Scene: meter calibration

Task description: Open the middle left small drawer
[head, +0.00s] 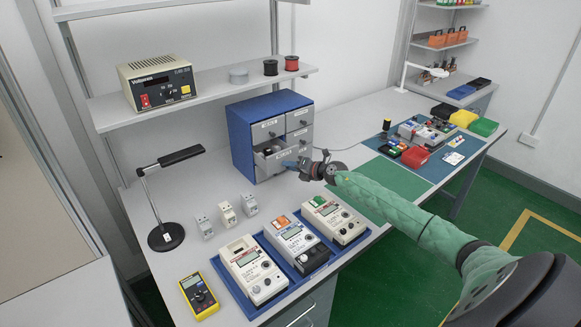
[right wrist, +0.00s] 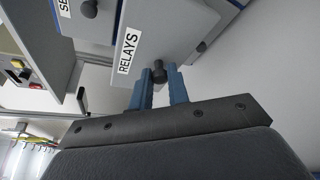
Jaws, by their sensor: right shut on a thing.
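The blue small-drawer cabinet (head: 241,139) stands on the bench against the back, with light grey drawer fronts. Its middle left drawer (head: 270,165) sticks out from the cabinet, and some dark contents show inside. In the right wrist view the drawer front (right wrist: 165,35) carries a "RELAYS" label and a dark round knob (right wrist: 158,70). My right gripper (head: 292,164) is at this drawer's front. In the right wrist view its blue fingers (right wrist: 160,86) are shut on the knob, one on each side. My left gripper is not in view.
Three meters sit in a blue tray (head: 283,284) at the front, with a yellow multimeter (head: 199,295) to its left. A black desk lamp (head: 166,235) stands left of the cabinet. Several small grey modules stand between. A green mat (head: 398,178) lies to the right.

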